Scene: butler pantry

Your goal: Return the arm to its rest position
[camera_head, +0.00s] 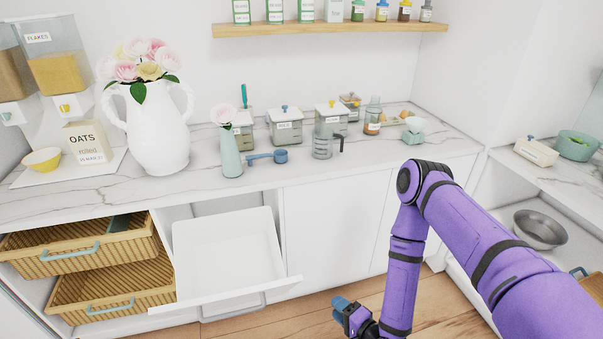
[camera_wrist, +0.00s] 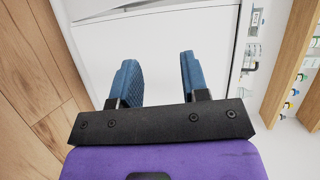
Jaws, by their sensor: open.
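My purple arm (camera_head: 440,215) reaches in from the right and bends down in front of the cabinets in the head view. My gripper (camera_head: 342,306) hangs low over the wood floor, in front of the white cabinet doors. In the wrist view my gripper (camera_wrist: 156,78) shows two blue padded fingers spread apart with nothing between them. White cabinet surfaces lie beyond the fingertips.
An open white drawer (camera_head: 285,291) juts out left of my gripper and looks empty. Wicker baskets (camera_head: 75,253) are pulled out at far left. The marble counter (camera_head: 300,172) holds a vase (camera_head: 155,130), canisters and a measuring jug (camera_head: 323,146). A metal bowl (camera_head: 540,230) sits at right.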

